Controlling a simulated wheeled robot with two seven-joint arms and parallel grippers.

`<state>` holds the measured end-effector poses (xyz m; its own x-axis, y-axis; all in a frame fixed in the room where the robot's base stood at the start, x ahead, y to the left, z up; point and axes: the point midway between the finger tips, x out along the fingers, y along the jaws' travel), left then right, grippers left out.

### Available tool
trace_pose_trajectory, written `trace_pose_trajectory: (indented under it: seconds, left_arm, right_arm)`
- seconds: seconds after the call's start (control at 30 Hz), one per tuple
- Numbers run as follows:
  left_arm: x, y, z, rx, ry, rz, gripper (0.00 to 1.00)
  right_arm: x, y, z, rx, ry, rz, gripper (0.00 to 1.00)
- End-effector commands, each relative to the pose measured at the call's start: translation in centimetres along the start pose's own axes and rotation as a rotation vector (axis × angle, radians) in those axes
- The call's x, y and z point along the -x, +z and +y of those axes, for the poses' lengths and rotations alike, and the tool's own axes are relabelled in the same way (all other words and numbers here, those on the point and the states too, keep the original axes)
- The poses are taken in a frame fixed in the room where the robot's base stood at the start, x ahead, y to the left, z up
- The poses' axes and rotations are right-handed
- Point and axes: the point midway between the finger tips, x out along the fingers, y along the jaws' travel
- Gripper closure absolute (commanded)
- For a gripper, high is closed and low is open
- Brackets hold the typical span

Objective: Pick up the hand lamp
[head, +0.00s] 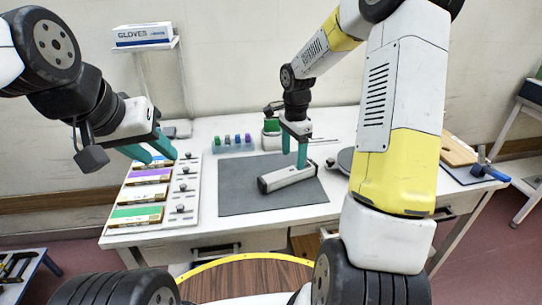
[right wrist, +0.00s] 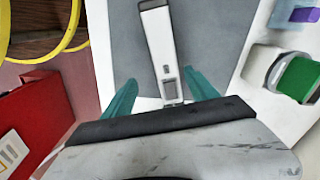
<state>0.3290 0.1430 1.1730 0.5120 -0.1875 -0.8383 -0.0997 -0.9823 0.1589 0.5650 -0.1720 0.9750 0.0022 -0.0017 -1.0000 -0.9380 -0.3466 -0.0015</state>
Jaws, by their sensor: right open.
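The hand lamp (head: 290,178), a long white bar with dark ends, lies on the grey mat (head: 240,190) in the middle of the bench. In the right wrist view the lamp (right wrist: 160,48) runs up the middle of the picture. My right gripper (head: 294,158) is just over the lamp, pointing down. Its teal fingers stand apart on either side of the lamp's near end, and I see a gap between each finger and the lamp. My left gripper (head: 159,156) is above the left side of the bench, its teal fingers apart with nothing between them.
A board with coloured strips and black knobs (head: 190,190) lies left of the mat. Small coloured blocks (head: 235,141) and a green-topped jar (head: 271,130) stand behind it. A glove box (head: 143,34) sits on a wall shelf. A wooden board (head: 456,150) lies at the right.

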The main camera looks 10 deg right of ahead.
Motion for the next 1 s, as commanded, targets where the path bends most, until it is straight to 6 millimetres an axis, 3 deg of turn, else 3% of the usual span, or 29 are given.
trace_pose_trajectory:
  seconds: [0.63, 0.93, 1.0]
  left_arm:
    - [0.0, 0.0, 0.0, 0.0, 0.0, 0.0, 0.64]
    - [0.0, 0.0, 0.0, 0.0, 0.0, 0.0, 0.64]
    - [0.0, 0.0, 0.0, 0.0, 0.0, 0.0, 0.64]
  right_arm:
    - [-7.6, 0.5, -0.8, -0.01, 0.005, -0.004, 0.33]
    - [-8.1, 0.5, -0.9, -0.011, 0.002, -0.003, 0.33]
    - [-8.1, 0.5, -0.9, -0.011, 0.003, -0.003, 0.44]
